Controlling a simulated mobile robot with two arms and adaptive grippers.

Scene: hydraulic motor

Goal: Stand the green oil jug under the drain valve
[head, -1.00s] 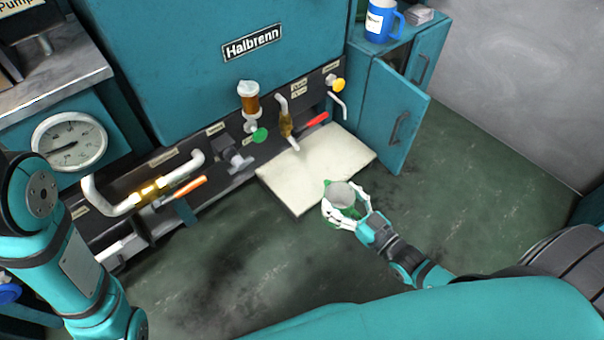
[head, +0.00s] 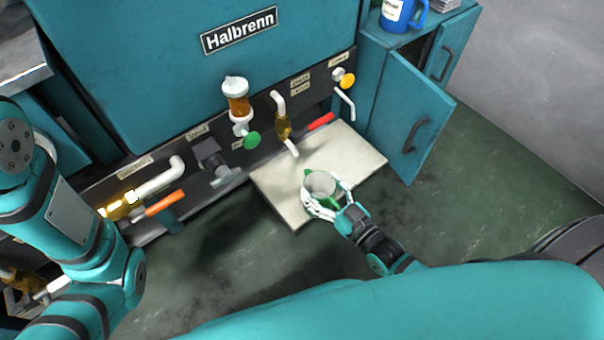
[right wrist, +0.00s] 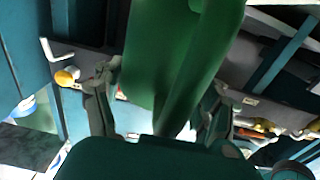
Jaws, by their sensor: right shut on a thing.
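The green oil jug (head: 319,183), with a pale grey inside, is upright with its open top facing my head camera. My right gripper (head: 327,203) is shut on it, its white fingers around the jug's side. The jug is over the front part of a pale pad; I cannot tell whether it touches the pad. In the right wrist view the jug (right wrist: 170,60) fills the middle. A brass valve (head: 283,127) with a red handle and a downward pale spout is behind and left of the jug; its label is too small to read. My left gripper is out of view.
The pale pad (head: 350,150) lies on the floor before the machine. A teal cabinet door (head: 415,115) stands open at right, with a blue jug (head: 400,14) on top. An orange-handled valve (head: 150,205) and a green knob (head: 251,140) stick out further left.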

